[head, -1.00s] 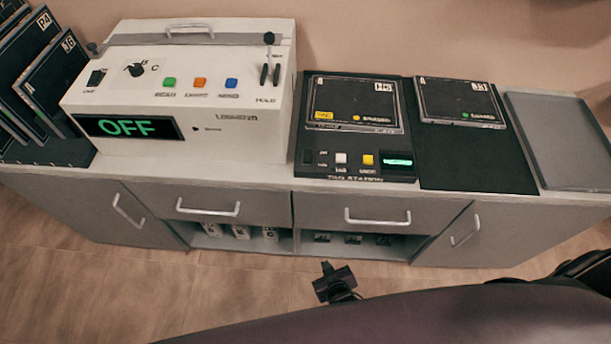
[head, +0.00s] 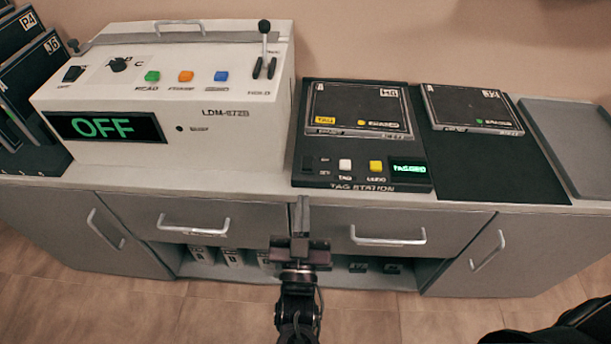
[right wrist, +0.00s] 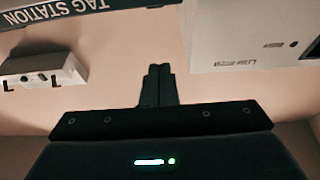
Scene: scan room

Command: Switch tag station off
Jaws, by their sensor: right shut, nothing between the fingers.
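The tag station (head: 325,182) is a dark panel on the cabinet top, right of the white machine. It has a small dark switch (head: 307,163) at its left front, a white button (head: 345,165), a yellow button (head: 376,166) and a lit display (head: 408,169) with green letters that seem to read TAGGED. A dark cassette marked H8 lies on its upper part. My right gripper (head: 302,212) is shut and empty, in front of the cabinet just below the station's left front corner. In the right wrist view the station's labelled edge (right wrist: 85,10) shows at top left. My left gripper is not in view.
A white machine (head: 230,140) with an OFF display (head: 105,127) and an upright lever stands close left of the station. Another cassette (head: 472,108) lies on a dark mat (head: 480,175) to the right, beside a grey tray (head: 575,140). Drawer handles (head: 388,240) stick out in front.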

